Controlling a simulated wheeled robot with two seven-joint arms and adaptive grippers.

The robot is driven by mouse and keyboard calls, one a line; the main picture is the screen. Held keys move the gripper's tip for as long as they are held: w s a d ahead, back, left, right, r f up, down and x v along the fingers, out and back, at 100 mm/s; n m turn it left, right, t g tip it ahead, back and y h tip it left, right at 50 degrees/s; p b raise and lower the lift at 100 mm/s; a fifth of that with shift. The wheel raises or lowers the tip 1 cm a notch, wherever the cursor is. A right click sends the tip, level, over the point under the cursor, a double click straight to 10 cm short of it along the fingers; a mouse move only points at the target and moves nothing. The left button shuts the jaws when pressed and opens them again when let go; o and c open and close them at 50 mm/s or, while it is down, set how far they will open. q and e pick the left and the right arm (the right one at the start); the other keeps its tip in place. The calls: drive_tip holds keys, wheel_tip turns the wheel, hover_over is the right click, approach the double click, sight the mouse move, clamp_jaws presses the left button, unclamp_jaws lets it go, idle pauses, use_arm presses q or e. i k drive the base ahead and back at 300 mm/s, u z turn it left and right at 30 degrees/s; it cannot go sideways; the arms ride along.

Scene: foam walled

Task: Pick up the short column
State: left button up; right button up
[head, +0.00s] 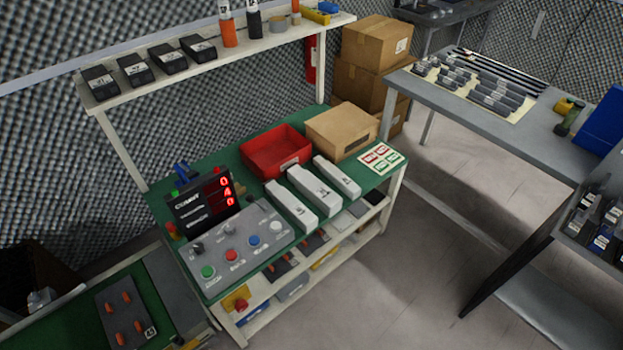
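Three pale grey-white long blocks, which look like columns, lie side by side on the green-topped bench (226,166). They are the left block (291,205), the middle block (315,190) and the right block (338,176). Each has a small dark mark near its front end, too small to read. The right one looks a little shorter, but I cannot tell for sure which is the short column. Neither of my grippers is in view.
A control panel (238,250) with buttons and a red-digit display (205,204) are to the left. A shelf (215,58) overhangs the bench's back.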

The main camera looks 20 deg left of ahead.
sight(352, 189)
drive_tip(key=u, duration=0.9)
drive_tip(key=i, duration=0.4)
